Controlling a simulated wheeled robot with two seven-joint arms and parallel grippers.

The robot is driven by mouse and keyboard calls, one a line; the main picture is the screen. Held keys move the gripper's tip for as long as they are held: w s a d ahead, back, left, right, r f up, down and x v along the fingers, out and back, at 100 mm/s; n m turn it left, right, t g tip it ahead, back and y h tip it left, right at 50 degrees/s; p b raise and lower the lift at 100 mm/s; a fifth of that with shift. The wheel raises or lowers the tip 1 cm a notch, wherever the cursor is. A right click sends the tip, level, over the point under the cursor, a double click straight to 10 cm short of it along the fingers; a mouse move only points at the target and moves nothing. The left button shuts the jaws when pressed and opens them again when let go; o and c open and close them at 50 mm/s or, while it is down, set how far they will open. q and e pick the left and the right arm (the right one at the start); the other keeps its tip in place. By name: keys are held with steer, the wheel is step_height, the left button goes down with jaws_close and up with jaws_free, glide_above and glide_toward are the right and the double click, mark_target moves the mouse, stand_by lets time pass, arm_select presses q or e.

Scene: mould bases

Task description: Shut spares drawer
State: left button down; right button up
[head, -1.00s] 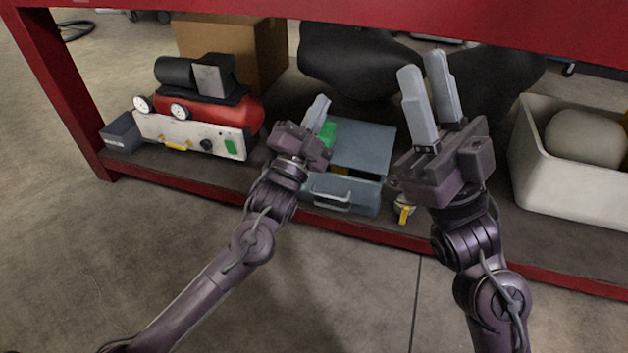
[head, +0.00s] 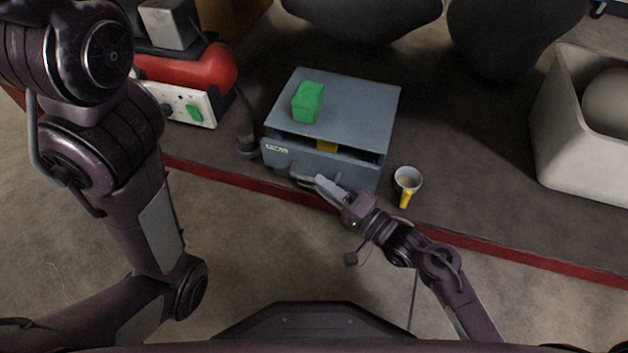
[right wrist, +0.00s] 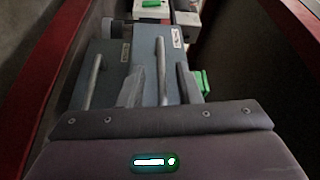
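The spares drawer (head: 318,170) is the labelled front of a grey-blue cabinet (head: 352,98). It stands partly pulled out, with a dark gap below the cabinet top and something yellow inside. My right gripper (head: 318,184) is at the drawer front, by its handle (head: 300,180). In the right wrist view the fingers (right wrist: 158,86) are spread, one on each side of a handle bar (right wrist: 160,62), with gaps between. A second bar (right wrist: 94,82) shows on a lower front. My left arm crosses the left of the head view; its gripper is out of frame.
A green block (head: 307,102) sits on the cabinet top. A cup with a yellow handle (head: 407,180) stands just right of the cabinet. A red compressor (head: 205,68) is at left, a white bin (head: 580,165) at right. The shelf's red edge (head: 480,245) runs in front.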

steer(key=shift+b+x, duration=0.55)
steer(key=shift+x, duration=1.1)
steer(key=shift+c, duration=0.4)
jaws_close()
